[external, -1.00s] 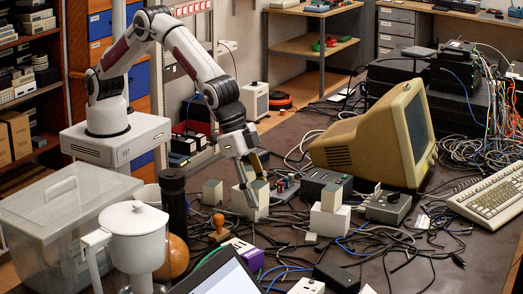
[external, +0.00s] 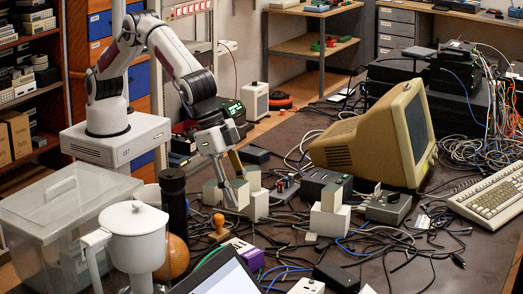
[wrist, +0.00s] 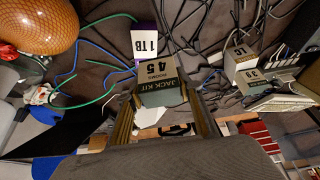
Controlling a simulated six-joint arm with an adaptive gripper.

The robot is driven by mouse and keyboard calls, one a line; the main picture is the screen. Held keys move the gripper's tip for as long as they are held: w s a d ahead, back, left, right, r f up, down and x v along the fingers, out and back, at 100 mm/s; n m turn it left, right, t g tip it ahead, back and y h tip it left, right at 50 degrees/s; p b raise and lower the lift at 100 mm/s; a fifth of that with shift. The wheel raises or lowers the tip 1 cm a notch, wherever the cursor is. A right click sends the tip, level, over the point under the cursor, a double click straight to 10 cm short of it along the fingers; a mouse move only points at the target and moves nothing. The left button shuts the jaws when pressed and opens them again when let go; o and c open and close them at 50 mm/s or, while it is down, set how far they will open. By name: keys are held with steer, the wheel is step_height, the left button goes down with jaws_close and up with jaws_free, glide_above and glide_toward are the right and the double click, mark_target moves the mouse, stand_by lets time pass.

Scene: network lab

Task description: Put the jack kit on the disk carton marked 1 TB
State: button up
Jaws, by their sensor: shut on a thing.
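My gripper (external: 234,187) is shut on the jack kit (wrist: 160,85), a small grey-green box with a tan label face. The kit (external: 241,192) sits between the fingers, partly covered by one of them in the external view. I cannot tell its exact height above the table. The disk carton marked 1 TB (wrist: 146,43), white and purple, stands beyond the kit in the wrist view. In the external view the purple carton (external: 243,251) is nearer the camera than my gripper, partly hidden by the laptop. Nothing is seen resting on its top.
Another stack (external: 329,213) stands further right. A wooden stamp (external: 218,226), dark cylinder (external: 174,203), orange ball (wrist: 42,24) and loose cables surround the carton.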

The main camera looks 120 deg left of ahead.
steer(key=shift+f, duration=2.8)
steer(key=shift+f, duration=1.85)
steer(key=shift+f, duration=0.15)
steer(key=o, duration=1.2)
steer(key=shift+c, duration=0.2)
steer(key=v, duration=1.2)
